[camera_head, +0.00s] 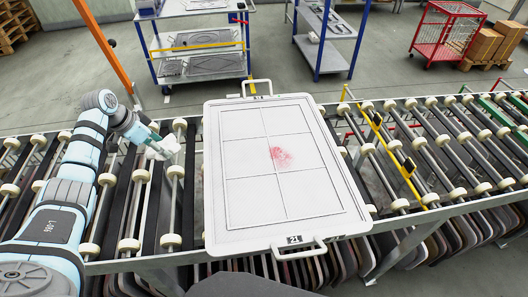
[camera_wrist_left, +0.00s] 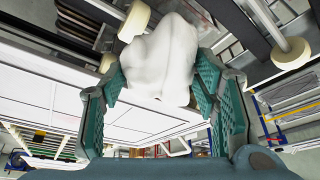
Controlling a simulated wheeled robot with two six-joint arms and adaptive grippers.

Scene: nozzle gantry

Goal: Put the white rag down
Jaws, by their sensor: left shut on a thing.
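My left gripper (camera_head: 152,143) reaches in from the left and is shut on the white rag (camera_head: 165,148). The rag is over the roller conveyor, left of the white panel. In the left wrist view the crumpled white rag (camera_wrist_left: 160,60) sits between the green fingers of the left gripper (camera_wrist_left: 160,85). The rag hides part of the view behind it. My right gripper shows in neither view.
A white panel (camera_head: 240,205) with grid lines, two handles and a reddish smear (camera_head: 281,157) lies on the roller conveyor (camera_head: 420,150). A blue-legged cart (camera_head: 200,65), a second trolley (camera_head: 330,40) and a red cage cart (camera_head: 445,35) stand behind.

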